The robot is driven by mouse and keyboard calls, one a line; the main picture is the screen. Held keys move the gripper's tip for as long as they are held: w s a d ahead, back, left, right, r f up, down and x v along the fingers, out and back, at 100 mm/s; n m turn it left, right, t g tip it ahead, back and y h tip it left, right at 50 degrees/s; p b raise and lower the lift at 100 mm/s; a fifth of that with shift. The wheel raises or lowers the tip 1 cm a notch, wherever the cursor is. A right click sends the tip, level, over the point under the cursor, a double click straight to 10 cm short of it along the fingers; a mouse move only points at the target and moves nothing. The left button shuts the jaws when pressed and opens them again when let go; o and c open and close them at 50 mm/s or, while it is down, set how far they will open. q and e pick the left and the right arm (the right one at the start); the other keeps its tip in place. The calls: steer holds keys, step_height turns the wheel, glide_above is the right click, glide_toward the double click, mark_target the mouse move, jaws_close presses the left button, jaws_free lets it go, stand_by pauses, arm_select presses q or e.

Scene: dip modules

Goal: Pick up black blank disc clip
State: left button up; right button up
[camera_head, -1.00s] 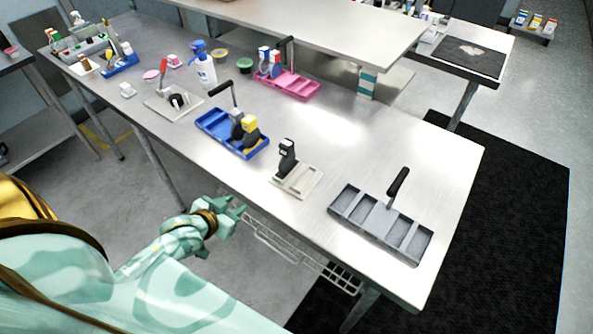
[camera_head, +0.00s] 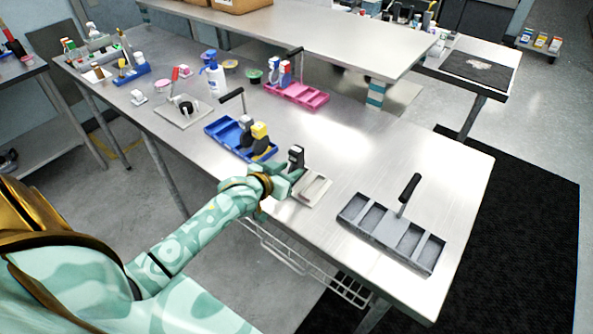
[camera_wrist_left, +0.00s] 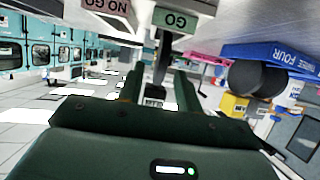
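The black blank disc clip (camera_head: 297,157) stands upright on a small pale tray (camera_head: 314,189) near the table's front edge. In the upside-down left wrist view a thin dark shape, probably this clip's disc seen edge-on (camera_wrist_left: 162,62), shows at the block marked GO (camera_wrist_left: 180,18). My left gripper (camera_head: 289,180) is close to the clip on its near side in the head view; it partly covers the tray. In the wrist view its two fingers (camera_wrist_left: 160,92) are apart, with the dark shape lined up between them. I cannot tell whether they touch it. My right gripper is out of view.
A grey empty compartment tray (camera_head: 428,256) with a black handle is to the right. A pink tray (camera_head: 310,98) and a pump bottle (camera_head: 216,80) stand farther back.

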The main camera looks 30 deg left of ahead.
mark_target(304, 162)
arm_select(q)
steer(key=b+x, duration=0.1)
steer(key=x, duration=0.3)
steer(key=shift+w+f, duration=0.1)
steer(key=shift+f, duration=0.05)
jaws_close()
